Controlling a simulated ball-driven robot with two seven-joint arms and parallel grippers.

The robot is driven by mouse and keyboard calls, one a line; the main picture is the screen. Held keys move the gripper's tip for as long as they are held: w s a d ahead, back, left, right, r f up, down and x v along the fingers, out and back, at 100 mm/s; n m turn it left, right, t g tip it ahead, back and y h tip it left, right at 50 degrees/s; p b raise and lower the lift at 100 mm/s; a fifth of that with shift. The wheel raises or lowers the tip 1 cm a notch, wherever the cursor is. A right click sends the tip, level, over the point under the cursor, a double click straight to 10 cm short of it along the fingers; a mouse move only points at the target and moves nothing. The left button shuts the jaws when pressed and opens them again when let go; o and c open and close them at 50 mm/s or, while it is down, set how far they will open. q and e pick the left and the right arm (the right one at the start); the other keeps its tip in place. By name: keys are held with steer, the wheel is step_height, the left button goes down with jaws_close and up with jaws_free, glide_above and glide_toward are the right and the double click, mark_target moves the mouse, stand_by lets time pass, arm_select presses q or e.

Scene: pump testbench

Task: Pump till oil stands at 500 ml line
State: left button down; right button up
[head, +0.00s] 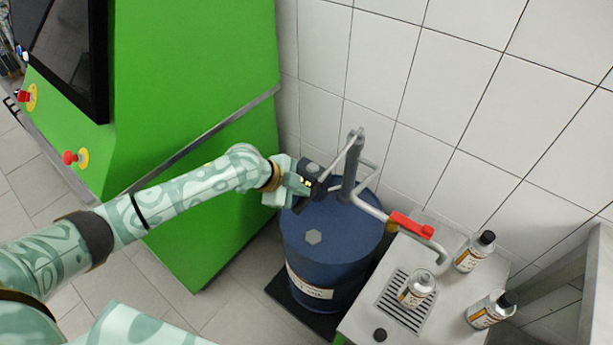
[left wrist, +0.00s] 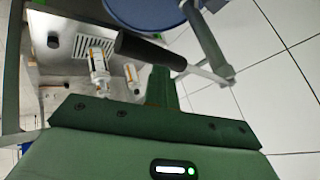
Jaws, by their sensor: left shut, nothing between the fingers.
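The blue oil drum (head: 330,245) stands in the middle of the head view with a grey hand pump (head: 350,178) on top. The pump's lever slopes down left to a black grip (left wrist: 150,48). My left gripper (head: 300,187) is at the lever's grip end, shut and empty. In the left wrist view its fingertips (left wrist: 160,74) are close beside the grip; I cannot tell if they touch. The pump's spout (head: 437,250), with a red part (head: 411,225), ends above an open bottle (head: 417,289). The oil level and 500 ml line cannot be made out. My right gripper is out of view.
The open bottle stands on a drain grate (head: 388,300) in a grey table. Two black-capped bottles, one behind (head: 469,255) and one at right (head: 487,312), and a loose black cap (head: 380,335) are nearby. A green cabinet (head: 200,80) is left; a tiled wall is behind.

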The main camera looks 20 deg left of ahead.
arm_select(q)
steer(key=shift+s+f+b, duration=0.15)
steer(key=shift+f+b, duration=0.35)
steer(key=shift+f, duration=0.5)
stand_by(0.7)
steer(key=shift+r, duration=0.1)
stand_by(0.4)
steer(key=shift+w+d+r+p, duration=0.1)
steer(key=shift+w+r+p, duration=0.1)
steer(key=shift+r+p, duration=1.45)
steer(key=shift+w+r+p, duration=0.15)
steer(key=shift+r+p, duration=1.2)
steer(key=shift+r, duration=0.5)
steer(key=shift+w+r+p, duration=0.2)
steer(key=shift+r+p, duration=1.2)
steer(key=shift+r, duration=0.15)
steer(key=r+p, duration=0.4)
steer(key=r, duration=0.1)
steer(key=shift+w+d, duration=0.1)
steer(key=shift+w, duration=0.1)
